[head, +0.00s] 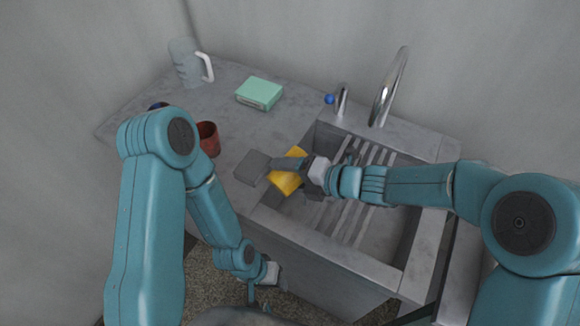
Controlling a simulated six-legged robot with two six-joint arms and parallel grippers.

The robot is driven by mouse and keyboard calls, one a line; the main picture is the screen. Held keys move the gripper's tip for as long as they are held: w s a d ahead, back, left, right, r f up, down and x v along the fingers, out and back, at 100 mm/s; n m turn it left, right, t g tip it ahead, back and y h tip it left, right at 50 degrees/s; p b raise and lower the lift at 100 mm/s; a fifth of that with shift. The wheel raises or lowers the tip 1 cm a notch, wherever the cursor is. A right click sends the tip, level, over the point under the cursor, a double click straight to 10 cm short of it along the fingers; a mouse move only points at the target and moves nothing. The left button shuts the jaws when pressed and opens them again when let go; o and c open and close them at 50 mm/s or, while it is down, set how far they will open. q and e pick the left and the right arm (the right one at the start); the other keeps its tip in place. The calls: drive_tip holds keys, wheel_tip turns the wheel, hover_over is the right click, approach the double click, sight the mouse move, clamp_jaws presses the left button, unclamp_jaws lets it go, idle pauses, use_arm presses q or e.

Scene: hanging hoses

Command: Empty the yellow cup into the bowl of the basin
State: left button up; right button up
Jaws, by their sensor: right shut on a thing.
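The yellow cup (285,182) is at the left end of the basin (425,172), partly hidden by my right gripper. My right gripper (290,170) is shut on the yellow cup and holds it tilted over the left part of the bowl. The cup's mouth and anything inside it cannot be made out. My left gripper (268,292) hangs low in front of the counter, away from the cup; its fingers are too small and dark to read.
A red cup (209,139) stands on the counter behind my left arm. A grey mug (187,63) and a mint-green box (259,92) stand farther back. A chrome faucet (388,88) rises behind the basin. Slats (352,205) cross the bowl.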

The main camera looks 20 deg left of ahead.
drive_tip(key=shift+w+r+m+g+p, duration=0.1)
drive_tip(key=shift+m+g+p, duration=0.2)
drive_tip(key=shift+p, duration=0.65)
drive_tip(key=p, duration=0.2)
drive_tip(key=m+y+p, duration=0.1)
drive_tip(key=p, duration=0.1)
drive_tip(key=shift+w+d+r+g, duration=0.2)
drive_tip(key=shift+w+r+g, duration=0.1)
drive_tip(key=shift+g, duration=0.1)
drive_tip(key=shift+w+d+r+m+y+p, duration=0.15)
drive_tip(key=shift+m+y+p, duration=0.35)
drive_tip(key=shift+p, duration=0.65)
drive_tip(key=shift+w+r+m+g+p, duration=0.15)
drive_tip(key=shift+w+m+g+p, duration=0.2)
drive_tip(key=shift+m+p, duration=0.2)
drive_tip(key=shift+d, duration=0.1)
